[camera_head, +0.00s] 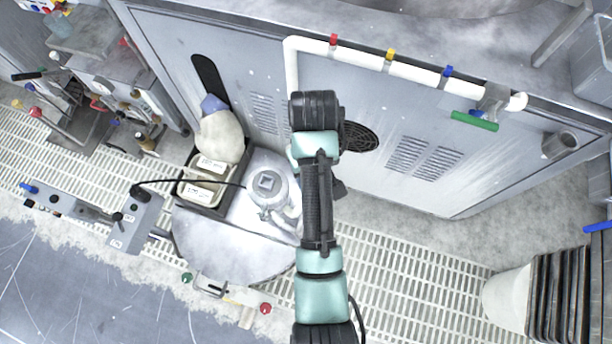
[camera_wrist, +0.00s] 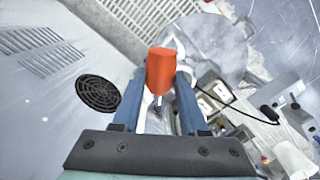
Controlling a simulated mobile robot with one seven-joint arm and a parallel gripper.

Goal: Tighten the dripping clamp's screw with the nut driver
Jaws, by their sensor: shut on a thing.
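My gripper (camera_wrist: 161,78) shows in the wrist view with its two blue fingers shut on an orange-handled tool (camera_wrist: 160,70), which looks like the nut driver. A short metal shaft (camera_wrist: 158,101) shows below the handle. In the head view my arm hides the gripper and tool. A white pipe (camera_head: 353,57) runs along the top of the grey cabinet. It carries a red clamp (camera_head: 333,40), a yellow clamp (camera_head: 390,54) and a blue clamp (camera_head: 448,71). Their screws are too small to make out, and I cannot tell which clamp drips. The gripper is well below the pipe.
A green-handled thing (camera_head: 474,121) hangs under the pipe's right end. A round metal platen (camera_head: 228,250) with a grey device (camera_head: 268,187) on it stands left of my arm. A tray (camera_head: 204,205) is beside it. A white bucket (camera_head: 508,295) stands at right. Slatted floor lies between.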

